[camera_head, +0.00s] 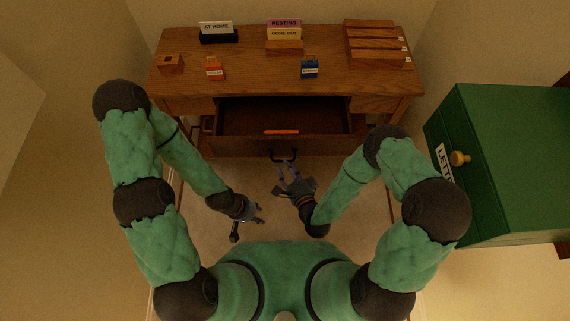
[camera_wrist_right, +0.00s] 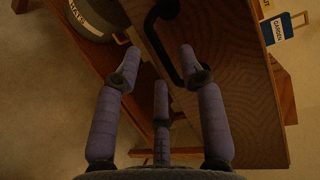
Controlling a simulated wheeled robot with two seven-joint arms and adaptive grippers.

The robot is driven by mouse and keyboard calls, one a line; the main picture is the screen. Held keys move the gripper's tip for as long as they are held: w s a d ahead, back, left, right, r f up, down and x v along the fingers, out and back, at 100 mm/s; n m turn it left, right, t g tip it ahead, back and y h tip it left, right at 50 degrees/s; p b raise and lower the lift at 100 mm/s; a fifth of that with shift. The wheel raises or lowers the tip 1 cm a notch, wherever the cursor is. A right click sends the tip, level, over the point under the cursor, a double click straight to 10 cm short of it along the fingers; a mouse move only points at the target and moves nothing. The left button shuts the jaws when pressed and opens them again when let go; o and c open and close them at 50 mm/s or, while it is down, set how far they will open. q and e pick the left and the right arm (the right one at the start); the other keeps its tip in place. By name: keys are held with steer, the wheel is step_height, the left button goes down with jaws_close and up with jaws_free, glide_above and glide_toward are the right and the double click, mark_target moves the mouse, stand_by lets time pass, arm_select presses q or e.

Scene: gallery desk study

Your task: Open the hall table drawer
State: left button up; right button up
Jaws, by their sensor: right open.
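The hall table (camera_head: 240,77) is brown wood. Its middle drawer (camera_head: 240,147) stands pulled out, and its dark inside shows with an orange item (camera_head: 281,131) near the front. A black bar handle (camera_head: 285,157) is on the drawer front; it also shows in the right wrist view (camera_wrist_right: 160,42). My right gripper (camera_head: 287,165) is open at the handle. In the right wrist view its fingertips (camera_wrist_right: 158,62) are spread on both sides of the handle and not closed on it. My left gripper (camera_head: 250,222) is low on the left, away from the drawer, with fingers spread and nothing seen between them.
On the table top are an "AT HOME" sign (camera_head: 218,31), a "RESTING" sign (camera_head: 284,24), a wooden rack (camera_head: 372,45), an orange tag (camera_head: 214,71) and a blue tag (camera_head: 309,69). A green cabinet (camera_head: 510,160) with a brass knob stands right. Floor before the drawer is clear.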

steer(key=shift+v, duration=2.7)
